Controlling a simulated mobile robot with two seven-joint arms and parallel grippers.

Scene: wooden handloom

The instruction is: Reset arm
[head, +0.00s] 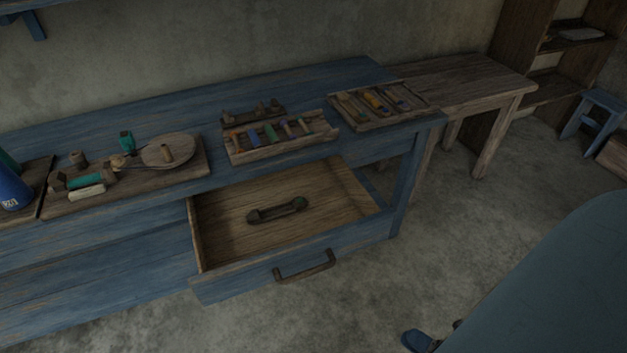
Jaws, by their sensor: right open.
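My right gripper (432,340) shows only in small part at the bottom edge of the head view, right of centre. It is open, with nothing seen between its fingers. It is in front of the blue workbench and right of the open drawer, apart from both. Most of it is cut off by the frame edge or hidden behind a large teal part of mine. My left gripper is not in view.
The blue workbench (330,84) has an open drawer (235,235) holding a dark tool with a green end (277,210). Trays (285,150) and boards with tools lie on top. A wooden table (455,85) and a blue stool (597,115) stand right. Floor between is clear.

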